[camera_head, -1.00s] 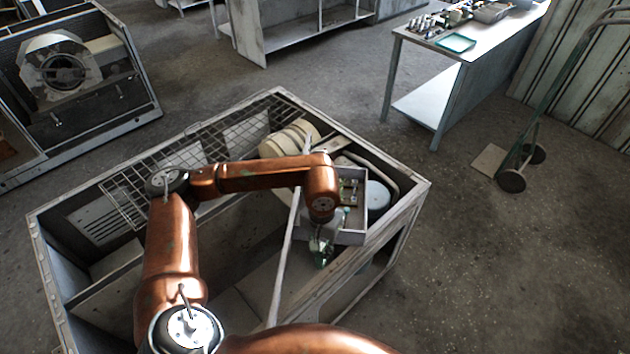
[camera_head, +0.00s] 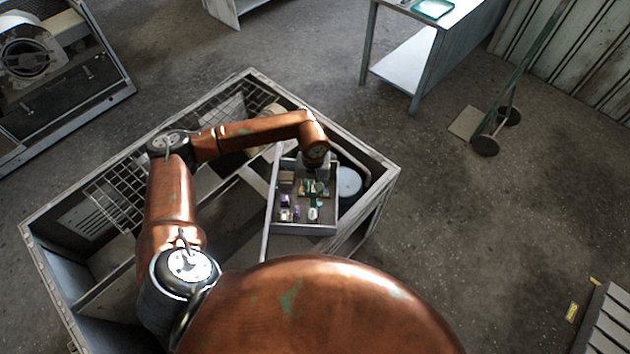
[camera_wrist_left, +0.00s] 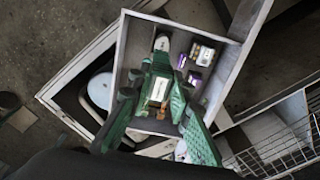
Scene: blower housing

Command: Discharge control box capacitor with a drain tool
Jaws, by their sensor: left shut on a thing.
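The control box (camera_head: 305,230) is an open grey tray inside the blower housing. Small parts with purple and white faces sit in it, and they also show in the left wrist view (camera_wrist_left: 202,55). A pale rounded part (camera_wrist_left: 162,43), possibly the capacitor, stands near the box's far wall. My left gripper (camera_head: 313,188) is over the box. In the wrist view its green fingers (camera_wrist_left: 160,112) are shut on a green tool with a pale label (camera_wrist_left: 158,90), apparently the drain tool. Its tip points into the box; whether it touches a part is unclear. My right gripper is out of view.
The housing frame (camera_head: 70,215) surrounds the box, with a wire grille (camera_head: 120,190) at left and a round pale part (camera_head: 349,182) beside the box.

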